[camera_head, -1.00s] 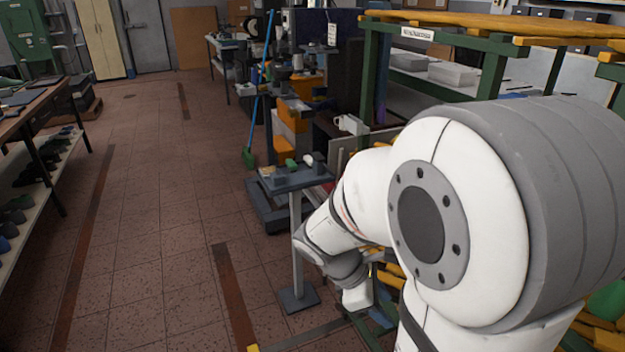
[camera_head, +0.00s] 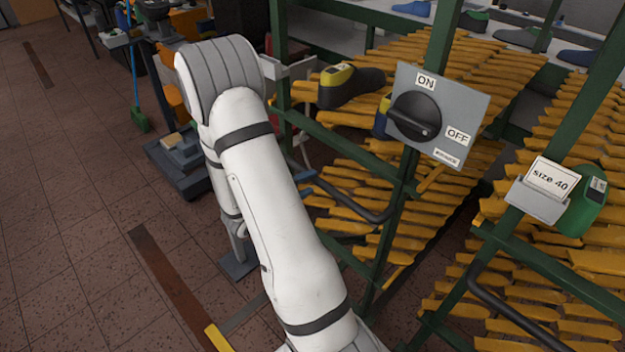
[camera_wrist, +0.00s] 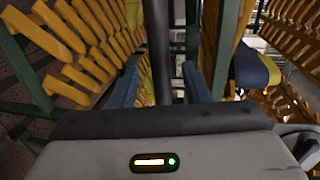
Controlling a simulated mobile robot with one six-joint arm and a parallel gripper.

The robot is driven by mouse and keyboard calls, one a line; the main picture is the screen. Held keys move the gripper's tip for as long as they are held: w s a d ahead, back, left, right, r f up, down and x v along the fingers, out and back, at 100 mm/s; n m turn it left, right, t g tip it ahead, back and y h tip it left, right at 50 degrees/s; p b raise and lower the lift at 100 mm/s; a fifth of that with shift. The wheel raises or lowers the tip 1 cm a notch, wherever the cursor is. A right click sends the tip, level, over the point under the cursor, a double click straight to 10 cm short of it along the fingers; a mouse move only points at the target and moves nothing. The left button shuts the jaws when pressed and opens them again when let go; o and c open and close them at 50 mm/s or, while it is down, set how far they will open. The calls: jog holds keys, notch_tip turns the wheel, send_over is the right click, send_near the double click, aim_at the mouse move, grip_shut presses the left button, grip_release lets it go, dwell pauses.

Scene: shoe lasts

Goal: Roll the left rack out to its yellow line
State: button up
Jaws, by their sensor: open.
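The left rack (camera_head: 407,190) has a green frame and rows of yellow bars. A dark bent handle (camera_head: 350,206) sticks out from its front. In the wrist view, my gripper (camera_wrist: 160,85) is open, with one blue finger on each side of a dark upright bar (camera_wrist: 158,50) that looks like this handle. I cannot tell whether either finger touches it. In the head view my white arm hides most of the gripper. A short yellow line (camera_head: 216,338) lies on the floor at the lower edge, left of my arm, at the end of a brown strip.
A grey ON/OFF switch panel (camera_head: 437,116) is in front of the rack's upper part. A dark and yellow shoe last (camera_head: 350,87) lies on the rack. Another rack with a "size 40" label (camera_head: 552,178) and its own handle (camera_head: 520,318) stands at right.

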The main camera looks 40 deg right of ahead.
jog(key=x, duration=0.5)
jog(key=shift+s+d+f, duration=0.1)
jog(key=shift+d, duration=0.3)
jog(key=shift+c, duration=0.5)
grip_shut()
